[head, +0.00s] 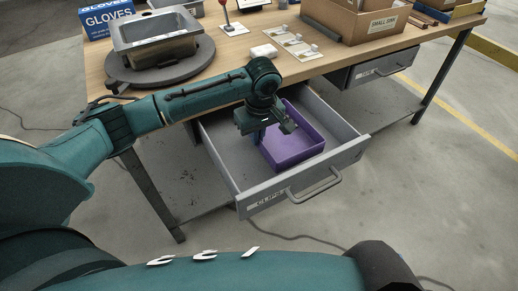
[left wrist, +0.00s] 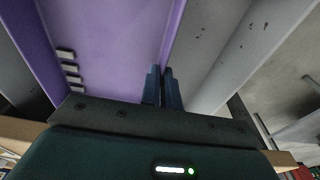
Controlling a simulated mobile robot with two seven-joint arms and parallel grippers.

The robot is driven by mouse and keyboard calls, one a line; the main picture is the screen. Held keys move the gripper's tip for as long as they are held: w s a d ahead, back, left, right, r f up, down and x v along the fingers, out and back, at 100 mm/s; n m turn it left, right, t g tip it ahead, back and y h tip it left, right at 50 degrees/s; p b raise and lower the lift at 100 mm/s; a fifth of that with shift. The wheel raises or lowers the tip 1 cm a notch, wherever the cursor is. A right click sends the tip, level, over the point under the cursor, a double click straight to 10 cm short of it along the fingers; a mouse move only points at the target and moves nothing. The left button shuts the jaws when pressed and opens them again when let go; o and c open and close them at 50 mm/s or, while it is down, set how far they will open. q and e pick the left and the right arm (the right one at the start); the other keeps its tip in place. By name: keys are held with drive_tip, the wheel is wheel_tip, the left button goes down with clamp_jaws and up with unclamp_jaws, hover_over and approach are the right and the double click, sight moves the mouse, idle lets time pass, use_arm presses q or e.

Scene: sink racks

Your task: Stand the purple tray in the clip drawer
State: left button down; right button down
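The purple tray (head: 305,152) is inside the open clip drawer (head: 262,203), open side up, toward the drawer's right side. I cannot tell whether its base fully touches the drawer floor. My left gripper (head: 260,134) reaches down at the tray's left wall. In the left wrist view its fingers (left wrist: 164,84) are close together, with the rim of the purple tray (left wrist: 120,30) running between them, so they look shut on that wall. The gripper hides part of the tray in the head view. My right gripper is not in view.
The drawer sticks out from the wooden workbench (head: 238,58). A second drawer (head: 383,68) to the right is nearly closed. The drawer's left side is bare.

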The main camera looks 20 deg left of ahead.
sight(258, 148)
use_arm(q)
wheel_tip(258, 148, down, 5)
drive_tip(key=shift+r+b, duration=0.1)
drive_tip(key=shift+b, duration=0.5)
drive_tip(key=shift+f, duration=0.2)
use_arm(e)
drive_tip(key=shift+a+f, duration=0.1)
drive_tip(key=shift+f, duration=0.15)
use_arm(q)
drive_tip(key=c, duration=1.6)
unclamp_jaws()
drive_tip(key=shift+f, duration=0.1)
drive_tip(key=shift+c, duration=0.2)
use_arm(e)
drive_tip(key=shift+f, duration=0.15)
